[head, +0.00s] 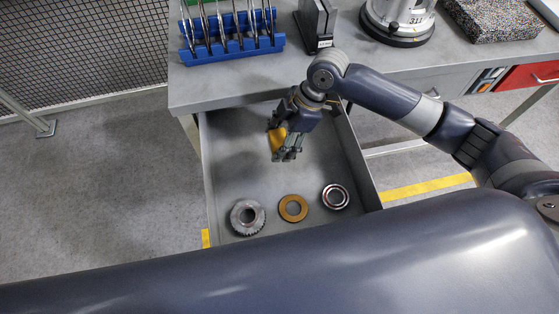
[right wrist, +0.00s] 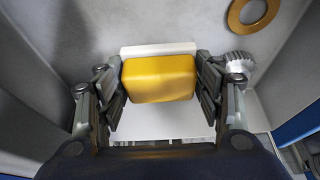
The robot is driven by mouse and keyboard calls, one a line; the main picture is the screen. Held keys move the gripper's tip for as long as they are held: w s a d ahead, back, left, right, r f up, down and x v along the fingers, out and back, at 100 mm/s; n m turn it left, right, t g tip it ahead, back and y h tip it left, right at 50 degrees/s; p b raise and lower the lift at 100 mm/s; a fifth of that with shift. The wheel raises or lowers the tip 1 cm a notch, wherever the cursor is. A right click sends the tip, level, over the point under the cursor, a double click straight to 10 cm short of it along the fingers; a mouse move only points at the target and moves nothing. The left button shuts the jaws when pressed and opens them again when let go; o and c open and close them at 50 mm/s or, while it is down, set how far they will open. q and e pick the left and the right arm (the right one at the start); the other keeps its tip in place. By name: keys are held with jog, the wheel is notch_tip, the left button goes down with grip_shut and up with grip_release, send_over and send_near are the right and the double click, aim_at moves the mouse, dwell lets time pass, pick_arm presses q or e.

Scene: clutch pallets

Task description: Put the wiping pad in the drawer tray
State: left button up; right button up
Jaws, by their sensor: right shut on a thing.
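The wiping pad is a yellow block (right wrist: 160,78) with a white strip along its far edge in the right wrist view. It also shows as a yellow patch in the head view (head: 277,139), partly hidden by the fingers. My right gripper (head: 287,153) is shut on the pad, with one finger on each side of it in the right wrist view. Gripper and pad are over the back half of the open grey drawer tray (head: 229,180). I cannot tell whether the pad touches the tray floor. My left gripper is not in view.
A gear (head: 247,217), a brass ring (head: 293,208) and a silver ring (head: 335,197) lie along the drawer's front. The drawer's middle floor is clear. The worktop above holds a blue tool rack (head: 232,45), a dark holder (head: 316,25) and a round-based machine (head: 398,25).

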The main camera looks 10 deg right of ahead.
send_over(276, 164)
jog(key=d, duration=0.1)
jog(key=f, duration=0.4)
jog(key=shift+d+f, duration=0.2)
jog(key=shift+f, duration=0.05)
notch_tip(276, 164, down, 4)
jog(key=shift+f, duration=0.1)
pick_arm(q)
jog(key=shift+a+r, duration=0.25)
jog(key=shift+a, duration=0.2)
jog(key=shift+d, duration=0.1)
pick_arm(e)
jog(key=o, duration=1)
jog(key=shift+f, duration=0.1)
jog(key=shift+r, duration=0.2)
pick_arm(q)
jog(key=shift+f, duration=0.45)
pick_arm(e)
jog(key=v, duration=1.2)
